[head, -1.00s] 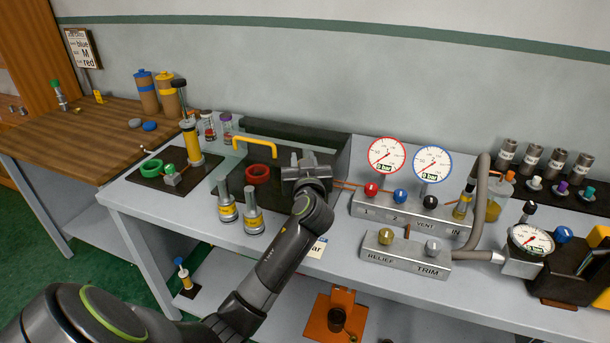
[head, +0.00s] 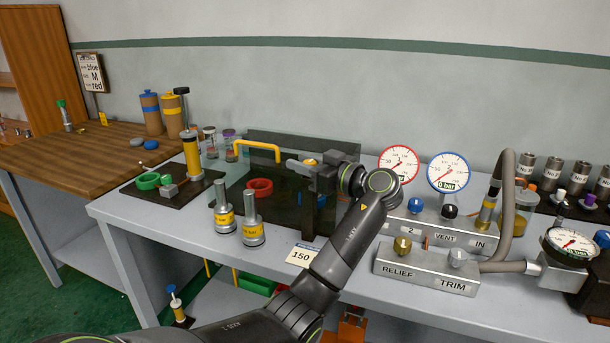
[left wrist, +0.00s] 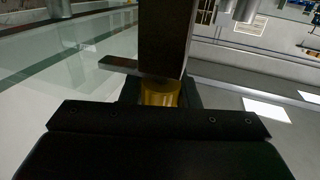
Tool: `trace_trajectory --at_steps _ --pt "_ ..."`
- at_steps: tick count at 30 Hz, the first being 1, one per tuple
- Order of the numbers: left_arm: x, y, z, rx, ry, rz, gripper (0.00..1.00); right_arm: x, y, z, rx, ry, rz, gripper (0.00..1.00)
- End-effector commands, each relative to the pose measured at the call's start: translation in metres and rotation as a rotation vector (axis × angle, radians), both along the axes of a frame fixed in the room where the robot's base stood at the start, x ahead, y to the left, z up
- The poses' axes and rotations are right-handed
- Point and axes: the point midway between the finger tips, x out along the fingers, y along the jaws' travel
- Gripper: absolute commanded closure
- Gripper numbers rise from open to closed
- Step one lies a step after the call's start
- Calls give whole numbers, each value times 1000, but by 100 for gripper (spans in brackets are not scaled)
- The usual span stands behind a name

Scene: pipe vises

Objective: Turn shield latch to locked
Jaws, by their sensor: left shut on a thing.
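The shield (head: 285,207) is a dark see-through panel on the bench, with a yellow bar handle (head: 258,146) at its upper left. My left gripper (head: 308,170) is at the upper right of the shield, and my wrist hides much of that spot. In the left wrist view a brass-yellow piece (left wrist: 158,93), seemingly the latch, sits between my jaws, below a dark upright post (left wrist: 165,38). My left gripper (left wrist: 160,100) is shut on it. A grey flat bar (left wrist: 118,64) sticks out to the left there. The latch's exact angle is unclear. My right gripper is out of view.
A red ring (head: 260,187) lies behind the shield panel. Two metal cylinders with yellow bands (head: 252,222) stand in front on the bench. A valve block with gauges (head: 425,270) is to the right of my arm.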

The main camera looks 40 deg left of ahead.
Motion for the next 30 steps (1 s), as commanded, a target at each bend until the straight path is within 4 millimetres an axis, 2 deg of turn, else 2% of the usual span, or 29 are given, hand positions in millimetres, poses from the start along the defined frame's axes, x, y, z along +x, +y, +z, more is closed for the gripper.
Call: trace_trajectory --at_steps 4,22,23,27,30 --pt "-1 0 -2 0 0 50 94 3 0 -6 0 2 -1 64" --pt "-1 0 0 0 2 85 94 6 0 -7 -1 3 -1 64" --pt "-1 1 0 0 2 85 68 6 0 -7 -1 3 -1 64" --pt "-1 0 0 0 2 84 50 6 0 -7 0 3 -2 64" --pt "-1 0 0 0 2 84 50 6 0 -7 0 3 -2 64"
